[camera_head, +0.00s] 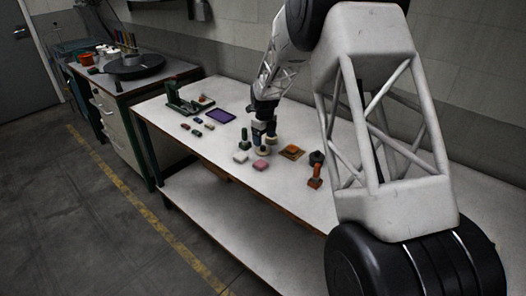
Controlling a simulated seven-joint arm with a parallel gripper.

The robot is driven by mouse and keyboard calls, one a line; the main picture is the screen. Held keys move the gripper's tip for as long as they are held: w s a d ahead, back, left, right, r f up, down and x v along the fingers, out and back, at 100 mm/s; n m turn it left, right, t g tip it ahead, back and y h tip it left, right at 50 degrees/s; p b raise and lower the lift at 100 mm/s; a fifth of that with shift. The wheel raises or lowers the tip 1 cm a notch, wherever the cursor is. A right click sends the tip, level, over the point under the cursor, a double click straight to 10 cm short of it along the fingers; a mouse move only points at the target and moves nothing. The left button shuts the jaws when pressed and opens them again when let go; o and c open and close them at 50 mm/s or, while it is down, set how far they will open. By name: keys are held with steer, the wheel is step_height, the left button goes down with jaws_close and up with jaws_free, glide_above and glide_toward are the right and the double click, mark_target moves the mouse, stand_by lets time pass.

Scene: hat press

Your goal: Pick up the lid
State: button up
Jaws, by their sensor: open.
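My gripper (264,140) points down over the middle of the white workbench (225,93), its jaws open. A pale round piece (263,150) is directly below it; I cannot tell whether they touch. No piece is clearly recognisable as a lid. Close by are a green upright piece (245,140), a white block (240,157) and a pink block (260,165). To the right, an orange piece (291,151) lies on a brown square (297,157). My arm covers the right part of the bench.
A green press-like fixture (183,104) and a purple tray (220,116) stand farther left, with several small blocks (197,121). A black piece (316,158) and an orange handled piece (315,178) are at right. The left front bench top is clear.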

mark_target(264, 146)
steer(key=shift+f, duration=2.55)
steer(key=c, duration=0.6)
